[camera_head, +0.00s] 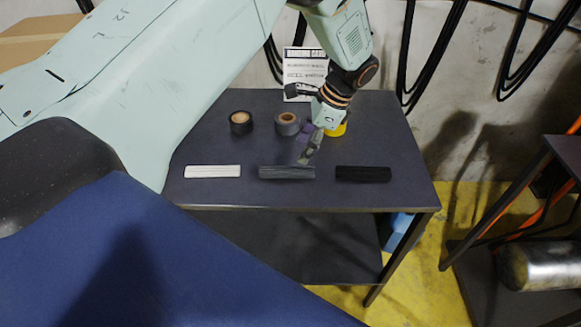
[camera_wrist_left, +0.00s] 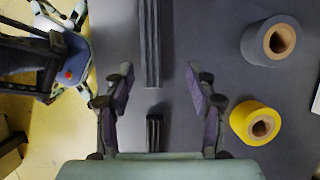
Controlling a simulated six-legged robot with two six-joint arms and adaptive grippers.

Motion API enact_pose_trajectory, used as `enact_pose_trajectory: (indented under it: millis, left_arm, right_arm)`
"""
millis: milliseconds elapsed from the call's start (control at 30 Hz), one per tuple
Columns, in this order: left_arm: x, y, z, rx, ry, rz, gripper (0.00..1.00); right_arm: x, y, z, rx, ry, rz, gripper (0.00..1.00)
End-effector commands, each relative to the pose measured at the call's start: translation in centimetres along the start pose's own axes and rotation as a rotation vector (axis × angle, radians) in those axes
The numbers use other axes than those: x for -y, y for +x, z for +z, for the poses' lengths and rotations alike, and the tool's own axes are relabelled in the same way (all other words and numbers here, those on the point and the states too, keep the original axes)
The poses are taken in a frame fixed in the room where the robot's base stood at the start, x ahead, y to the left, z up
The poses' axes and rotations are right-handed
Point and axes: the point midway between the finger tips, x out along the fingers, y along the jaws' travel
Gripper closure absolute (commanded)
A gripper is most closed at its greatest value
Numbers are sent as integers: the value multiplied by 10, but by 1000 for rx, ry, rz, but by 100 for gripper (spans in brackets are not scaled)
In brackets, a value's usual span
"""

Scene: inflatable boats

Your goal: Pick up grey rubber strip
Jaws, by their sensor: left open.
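The grey rubber strip (camera_head: 287,173) lies flat near the front edge of the dark table (camera_head: 215,150), between a white strip (camera_head: 212,171) and a black strip (camera_head: 363,174). My left gripper (camera_head: 306,157) is above the table, just behind the grey strip's right part. In the left wrist view the open left gripper (camera_wrist_left: 160,85) has nothing between its fingers. The grey strip (camera_wrist_left: 150,45) runs lengthwise ahead of the fingers, its near end around fingertip level, and the black strip (camera_wrist_left: 153,133) lies nearer. My right gripper is not in view.
A black tape roll (camera_head: 240,123), a grey tape roll (camera_head: 287,124) and a yellow roll (camera_head: 337,129) stand behind the strips, the yellow one partly hidden by my gripper. A printed sign (camera_head: 304,72) stands at the back. Another dark table (camera_head: 565,150) is at right.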

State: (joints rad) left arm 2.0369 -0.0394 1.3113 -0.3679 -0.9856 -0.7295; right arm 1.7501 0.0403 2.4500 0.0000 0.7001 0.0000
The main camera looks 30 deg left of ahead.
Motion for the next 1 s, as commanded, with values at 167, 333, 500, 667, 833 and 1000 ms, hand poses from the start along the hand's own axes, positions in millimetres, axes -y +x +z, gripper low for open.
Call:
enact_pose_trajectory:
  millis: [167,333,500,667,833,1000]
  left_arm:
    - [-5,20,1,1,-1,3,43]
    - [-11,45,1,1,0,3,43]
    - [-9,62,0,0,-1,1,43]
    - [-8,65,-1,0,-1,0,43]
    - [-7,64,-2,0,-1,0,48]
    - [-7,64,-2,0,-1,0,62]
  right_arm:
    - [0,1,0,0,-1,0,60]
    - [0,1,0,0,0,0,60]
    - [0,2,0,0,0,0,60]
    - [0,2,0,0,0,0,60]
    - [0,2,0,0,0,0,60]
    - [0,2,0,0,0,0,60]
